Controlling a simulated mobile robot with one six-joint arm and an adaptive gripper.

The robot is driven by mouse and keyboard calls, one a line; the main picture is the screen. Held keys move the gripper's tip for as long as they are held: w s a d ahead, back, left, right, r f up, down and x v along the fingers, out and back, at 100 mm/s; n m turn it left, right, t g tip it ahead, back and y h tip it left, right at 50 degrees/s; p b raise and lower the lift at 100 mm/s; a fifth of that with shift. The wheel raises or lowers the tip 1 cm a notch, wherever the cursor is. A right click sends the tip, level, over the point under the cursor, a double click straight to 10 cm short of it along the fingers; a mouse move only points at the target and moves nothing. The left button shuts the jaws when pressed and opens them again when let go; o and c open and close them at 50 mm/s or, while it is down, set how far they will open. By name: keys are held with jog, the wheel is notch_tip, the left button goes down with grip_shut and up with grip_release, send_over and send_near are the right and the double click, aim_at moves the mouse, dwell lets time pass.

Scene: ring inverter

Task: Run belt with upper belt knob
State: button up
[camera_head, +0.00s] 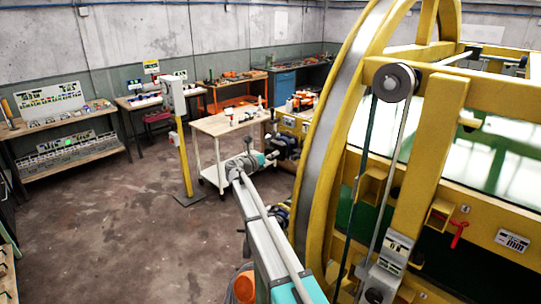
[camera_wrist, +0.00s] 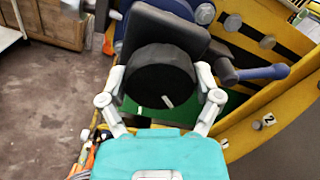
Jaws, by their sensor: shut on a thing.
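A thick round black knob (camera_wrist: 158,92) with a short white mark on its face fills the middle of the wrist view. My gripper (camera_wrist: 161,78) has one finger on each side of it and is shut on its rim. A dark block stands behind the knob and hides how it is mounted. In the head view my gripper (camera_head: 255,161) is at the end of my outstretched arm, left of the big yellow ring; the knob cannot be made out there. A belt (camera_head: 368,140) hangs from a pulley (camera_head: 395,82) at the upper right; I cannot tell whether it moves.
The yellow ring (camera_head: 330,140) and its frame stand close on the right. A blue-handled lever (camera_wrist: 262,73) sticks out just right of the knob. A white cart (camera_head: 222,125), a yellow post (camera_head: 184,158) and benches stand beyond. The floor (camera_head: 110,220) at left is clear.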

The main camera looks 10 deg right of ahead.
jog(key=shift+n, duration=0.3)
jog(key=o, duration=0.9)
jog(key=shift+v, duration=6)
jog(key=shift+f, duration=0.1)
